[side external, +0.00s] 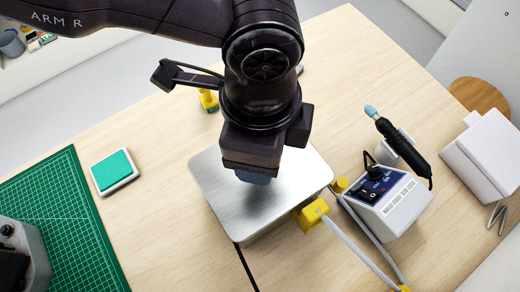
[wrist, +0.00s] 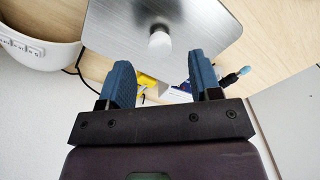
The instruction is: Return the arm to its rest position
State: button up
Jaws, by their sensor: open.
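My gripper (side external: 252,178) hangs over the silver metal plate (side external: 215,190), in the middle of the bench. In the wrist view its two blue fingers (wrist: 160,65) are spread apart with nothing between them. The plate also fills the top of the wrist view (wrist: 200,25). A small whitish rounded piece (wrist: 160,41) shows on the plate beyond the fingertips. In the side view my gripper hides that part of the plate. I cannot tell the exact height of the fingertips above the plate.
Right of the plate stand a control box (side external: 388,200), a black handheld tool with a blue tip (side external: 405,150) and a white box (side external: 485,155). Yellow connectors (side external: 311,214) and a cable run beside the plate. A green pad (side external: 113,171) and green cutting mat (side external: 70,215) lie left.

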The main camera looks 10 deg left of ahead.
notch_tip(320, 180, up, 9)
dwell(0.4)
jog(key=a+r+n+t, duration=0.3)
jog(key=a+n, duration=0.6)
jog(key=a, duration=1.5)
jog(key=s+a+r+n+t, duration=0.1)
jog(key=s+a+r+n, duration=0.1)
jog(key=a, duration=0.8)
jog(key=s+a+r+n+t, duration=0.1)
jog(key=s+a+r+n, duration=0.2)
jog(key=s+a+n, duration=0.2)
jog(key=a+n, duration=0.2)
jog(key=a, duration=0.2)
jog(key=shift+s+a+t, duration=0.15)
jog(key=shift+a+t, duration=0.15)
jog(key=shift+a, duration=0.1)
